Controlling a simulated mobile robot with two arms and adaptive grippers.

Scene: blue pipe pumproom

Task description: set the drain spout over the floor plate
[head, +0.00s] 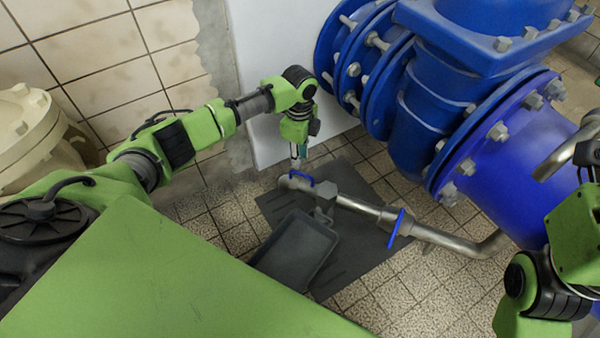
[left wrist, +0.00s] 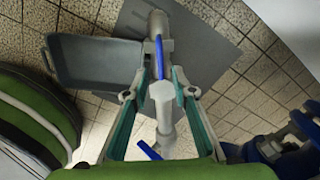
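The drain spout is a grey metal pipe with a blue handle (head: 302,180). Its free end (head: 285,183) lies over the dark floor plate's (head: 372,262) upper-left part in the head view. My left gripper (head: 298,163) is just above the handle, pointing down. In the left wrist view its two teal fingers (left wrist: 159,73) are apart, one on each side of the spout line, near the blue handle (left wrist: 160,57) and a hex fitting (left wrist: 162,92). I cannot tell if they touch it. The plate (left wrist: 210,50) also shows there. My right gripper is not visible, only part of its arm.
A dark grey tray (head: 303,240) sits on the plate beside the spout. The pipe runs right, past a second blue handle (head: 397,228), towards large blue flanged pipework (head: 430,110). A white panel (head: 265,60) stands behind. Tiled floor is clear at the lower right (head: 420,290).

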